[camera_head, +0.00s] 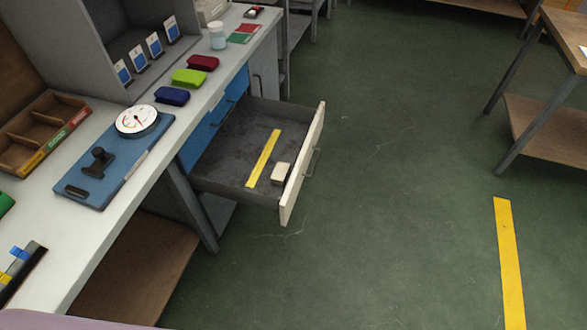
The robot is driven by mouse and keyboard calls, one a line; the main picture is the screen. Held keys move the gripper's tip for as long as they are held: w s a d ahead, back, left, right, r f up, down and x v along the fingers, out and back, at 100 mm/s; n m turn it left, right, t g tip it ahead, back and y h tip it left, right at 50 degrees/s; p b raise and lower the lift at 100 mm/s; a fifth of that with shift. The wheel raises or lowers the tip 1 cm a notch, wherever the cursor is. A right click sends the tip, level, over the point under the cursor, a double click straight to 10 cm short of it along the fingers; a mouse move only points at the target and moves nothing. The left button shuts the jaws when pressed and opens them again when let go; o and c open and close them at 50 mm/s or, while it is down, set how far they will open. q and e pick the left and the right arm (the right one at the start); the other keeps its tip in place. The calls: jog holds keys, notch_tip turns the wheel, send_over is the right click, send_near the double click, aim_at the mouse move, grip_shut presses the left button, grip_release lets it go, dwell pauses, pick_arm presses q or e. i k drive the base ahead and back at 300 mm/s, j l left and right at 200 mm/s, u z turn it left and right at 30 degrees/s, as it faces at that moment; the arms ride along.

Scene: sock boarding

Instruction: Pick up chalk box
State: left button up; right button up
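A small cream box (281,173), which looks like the chalk box, lies in the open drawer (230,135) near its front panel. No writing on it can be read. A yellow strip like a ruler (263,158) lies beside it to the left, apart from it. Neither of my grippers is in view.
The drawer sticks out from the workbench (142,173) over the floor, with its pale front panel (303,163) at the right. On the bench are a blue board with a dial gauge (136,120), coloured cases (188,77) and a divided wooden tray (43,125). Green floor right of the drawer is clear.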

aim_at(280, 174)
jog(key=i+l+u, duration=1.15)
jog(key=l+u, duration=0.3)
jog(key=l, duration=0.25)
jog(key=i+l+u, duration=0.15)
jog(key=l+u, duration=0.3)
jog(key=l, duration=0.3)
jog(key=l+u, duration=0.5)
jog(key=l, duration=0.3)
jog(key=k+l+u, duration=0.15)
jog(key=l+u, duration=0.35)
jog(key=l, duration=0.35)
